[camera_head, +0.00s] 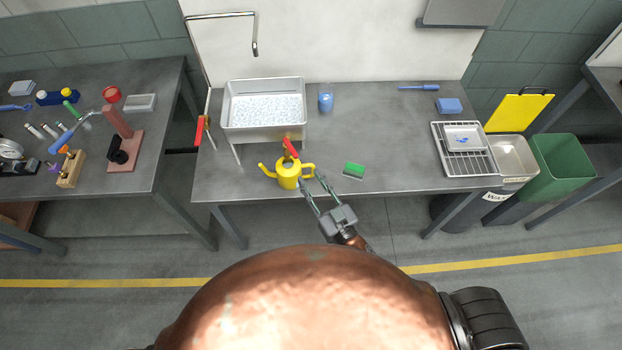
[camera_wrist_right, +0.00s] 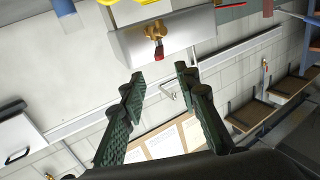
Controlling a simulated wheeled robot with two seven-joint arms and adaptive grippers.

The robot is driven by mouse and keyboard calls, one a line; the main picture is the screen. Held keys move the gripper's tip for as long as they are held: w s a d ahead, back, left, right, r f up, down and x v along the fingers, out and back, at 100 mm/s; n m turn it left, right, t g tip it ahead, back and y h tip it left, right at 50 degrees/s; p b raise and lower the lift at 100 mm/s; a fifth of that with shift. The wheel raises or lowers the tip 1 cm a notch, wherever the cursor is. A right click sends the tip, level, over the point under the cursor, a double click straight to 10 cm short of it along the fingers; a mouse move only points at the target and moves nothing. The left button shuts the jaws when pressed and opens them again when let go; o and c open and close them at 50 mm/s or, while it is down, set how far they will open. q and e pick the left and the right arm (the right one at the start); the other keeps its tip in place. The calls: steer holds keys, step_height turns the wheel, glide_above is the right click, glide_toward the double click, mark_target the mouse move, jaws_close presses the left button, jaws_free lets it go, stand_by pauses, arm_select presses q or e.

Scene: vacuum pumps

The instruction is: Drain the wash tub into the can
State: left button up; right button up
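The pale wash tub (camera_head: 232,122) stands raised on legs on the grey table, with speckled, water-like contents. Its tap with a red lever (camera_head: 290,147) is at the front, right of centre; the brass tap also shows in the right wrist view (camera_wrist_right: 154,30). The yellow can (camera_head: 288,178) stands upright below the tap; part of it shows at the top edge of the right wrist view. My right gripper (camera_head: 315,183) is open and empty, just right of the can's handle. Its spread fingers also show in the right wrist view (camera_wrist_right: 159,75). My left gripper is out of view.
A green sponge (camera_head: 354,170) lies right of my right gripper, and a blue cup (camera_head: 326,102) stands right of the tub. A wire rack (camera_head: 480,165) is at the table's right end. The table between sponge and rack is clear.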

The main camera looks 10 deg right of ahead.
mark_target(291, 149)
steer(key=shift+w+d+f+m, duration=0.1)
steer(key=shift+d+m, duration=0.25)
steer(key=shift+m, duration=0.05)
steer(key=c, duration=0.3)
steer(key=d+m, duration=0.1)
steer(key=w+d+m+y, duration=0.1)
steer(key=m, duration=0.1)
steer(key=d+f+m, duration=0.1)
steer(key=d, duration=0.1)
steer(key=shift+w+m+g+p, duration=0.15)
steer(key=shift+m+g+p, duration=0.25)
jaws_close()
steer(key=w+d+r+m+g+y+p, duration=0.1)
steer(key=w+d+m+y, duration=0.2)
steer(key=m, duration=0.6)
steer(key=w+a+p, duration=0.2)
steer(key=w+a, duration=0.3)
steer(key=a, duration=0.3)
steer(key=shift+w, duration=0.35)
